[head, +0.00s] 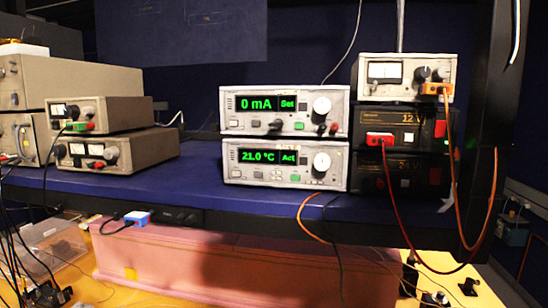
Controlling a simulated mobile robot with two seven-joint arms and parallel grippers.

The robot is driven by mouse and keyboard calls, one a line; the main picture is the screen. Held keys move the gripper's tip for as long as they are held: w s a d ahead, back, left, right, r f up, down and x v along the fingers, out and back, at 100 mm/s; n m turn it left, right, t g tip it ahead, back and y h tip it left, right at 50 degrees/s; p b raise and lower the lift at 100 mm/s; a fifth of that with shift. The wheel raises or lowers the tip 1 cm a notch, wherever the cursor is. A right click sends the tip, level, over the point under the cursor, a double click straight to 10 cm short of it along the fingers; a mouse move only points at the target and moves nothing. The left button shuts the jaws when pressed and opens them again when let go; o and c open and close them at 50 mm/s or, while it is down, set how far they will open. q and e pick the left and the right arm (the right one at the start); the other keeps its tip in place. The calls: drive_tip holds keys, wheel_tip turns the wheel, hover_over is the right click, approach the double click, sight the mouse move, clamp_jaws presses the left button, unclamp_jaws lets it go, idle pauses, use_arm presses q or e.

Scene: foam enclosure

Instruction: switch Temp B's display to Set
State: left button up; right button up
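Two white controllers are stacked on the blue shelf (200,190). The upper controller (238,123) shows 0 mA and "Set". Neither of my grippers is in view.
Black power units (395,152) with red and orange cables stand close to the right, under a white metered unit (370,90). Beige instruments (150,150) stand at the left. A dark post (490,130) rises at the right. Bare shelf lies in front of the controllers.

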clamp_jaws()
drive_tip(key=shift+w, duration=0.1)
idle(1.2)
